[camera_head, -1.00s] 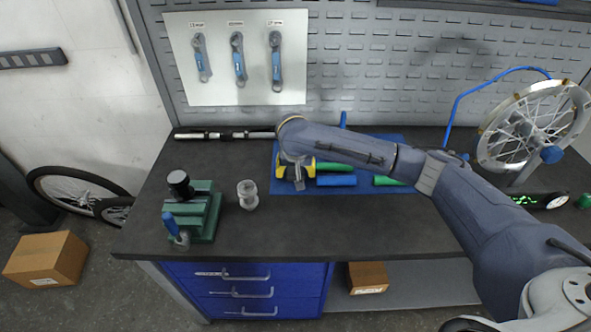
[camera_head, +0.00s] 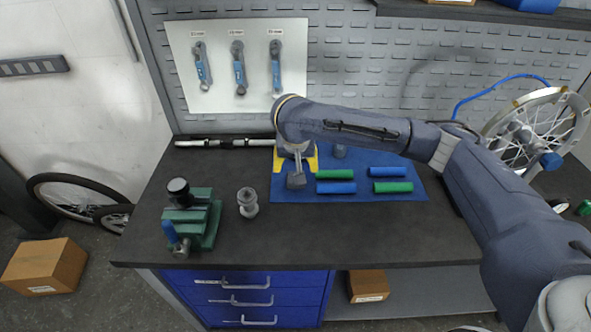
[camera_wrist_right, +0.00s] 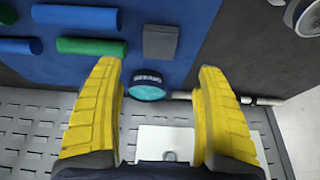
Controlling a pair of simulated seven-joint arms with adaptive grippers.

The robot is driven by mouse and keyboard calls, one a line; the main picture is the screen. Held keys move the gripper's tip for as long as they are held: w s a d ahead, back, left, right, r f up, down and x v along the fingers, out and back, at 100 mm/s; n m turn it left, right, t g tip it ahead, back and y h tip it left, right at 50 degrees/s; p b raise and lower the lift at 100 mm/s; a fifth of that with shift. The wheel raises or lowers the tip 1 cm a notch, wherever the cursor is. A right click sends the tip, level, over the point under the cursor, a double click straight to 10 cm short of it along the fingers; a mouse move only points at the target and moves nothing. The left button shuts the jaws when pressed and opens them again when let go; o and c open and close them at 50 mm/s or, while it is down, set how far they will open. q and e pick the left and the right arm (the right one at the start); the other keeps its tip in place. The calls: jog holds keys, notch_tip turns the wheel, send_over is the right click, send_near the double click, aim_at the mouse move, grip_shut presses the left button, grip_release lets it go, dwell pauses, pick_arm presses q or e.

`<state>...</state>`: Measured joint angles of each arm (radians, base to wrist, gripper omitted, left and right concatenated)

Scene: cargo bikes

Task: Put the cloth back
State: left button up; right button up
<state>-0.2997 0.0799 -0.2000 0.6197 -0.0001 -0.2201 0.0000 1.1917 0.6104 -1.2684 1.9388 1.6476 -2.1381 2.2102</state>
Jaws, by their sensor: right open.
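A small grey square piece, seemingly the folded cloth (camera_head: 296,181), lies on the left part of the blue mat (camera_head: 350,196). It also shows in the right wrist view (camera_wrist_right: 160,42), just beyond the fingertips. My right gripper (camera_head: 295,163) is over the mat's left part, behind the cloth, with its yellow fingers spread and empty. The wrist view shows the gap between the fingers (camera_wrist_right: 158,68). A round tin with a teal lid (camera_wrist_right: 148,87) appears between the fingers there; my gripper hides it in the head view. My left gripper is out of view.
Green and blue rollers (camera_head: 335,188) lie right of the cloth. A metal bar tool (camera_head: 225,142) lies along the back. A green vise (camera_head: 192,218) and a grey spool-shaped part (camera_head: 247,202) stand left. A spoked wheel (camera_head: 535,130) stands right. The front bench strip is clear.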

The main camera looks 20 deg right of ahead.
jog(key=shift+v, duration=1.05)
dwell(0.9)
